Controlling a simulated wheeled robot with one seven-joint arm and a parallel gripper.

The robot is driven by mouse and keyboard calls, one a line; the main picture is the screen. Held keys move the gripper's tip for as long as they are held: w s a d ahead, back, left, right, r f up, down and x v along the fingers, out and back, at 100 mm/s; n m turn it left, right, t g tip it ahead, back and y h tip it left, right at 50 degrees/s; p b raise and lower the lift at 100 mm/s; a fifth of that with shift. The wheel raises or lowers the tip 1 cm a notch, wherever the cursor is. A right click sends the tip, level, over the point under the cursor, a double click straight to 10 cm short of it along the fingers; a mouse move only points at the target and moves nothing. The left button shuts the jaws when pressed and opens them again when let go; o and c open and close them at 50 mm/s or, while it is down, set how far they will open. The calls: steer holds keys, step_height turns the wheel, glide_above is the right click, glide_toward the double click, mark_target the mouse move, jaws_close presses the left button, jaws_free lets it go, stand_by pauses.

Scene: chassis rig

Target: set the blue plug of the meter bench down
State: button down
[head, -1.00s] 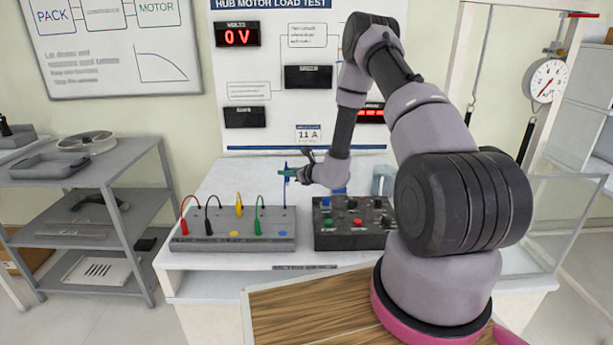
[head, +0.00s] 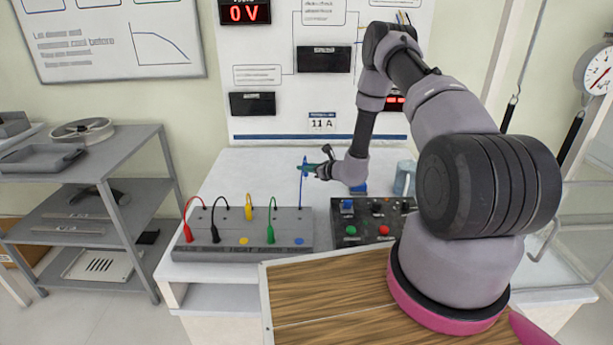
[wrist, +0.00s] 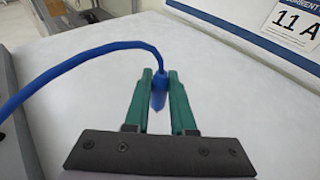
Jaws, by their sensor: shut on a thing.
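The blue plug (wrist: 159,92) is held between the green fingertips of my gripper (wrist: 159,80) in the wrist view, with its blue lead (wrist: 85,62) curving away to the left. In the head view my gripper (head: 311,169) is above the bench top, behind the right end of the grey meter bench (head: 240,252). The blue lead hangs from the plug down to the bench there. A blue round mark (head: 299,241) shows on the bench's front right. The wrist view shows white table under the plug; whether the plug touches it I cannot tell.
Red (head: 187,233), black (head: 215,234), yellow (head: 248,208) and green (head: 270,234) plugs with leads stand on the meter bench. A dark control box (head: 372,230) is to its right, with a mug (head: 404,178) behind. The white table top (head: 240,175) behind the meter bench is clear.

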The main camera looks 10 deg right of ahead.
mark_target(307, 175)
steer(key=shift+f, duration=1.7)
steer(key=shift+f, duration=0.2)
steer(key=c, duration=0.8)
jaws_free()
steer(key=shift+o, duration=0.2)
steer(key=shift+r, duration=0.1)
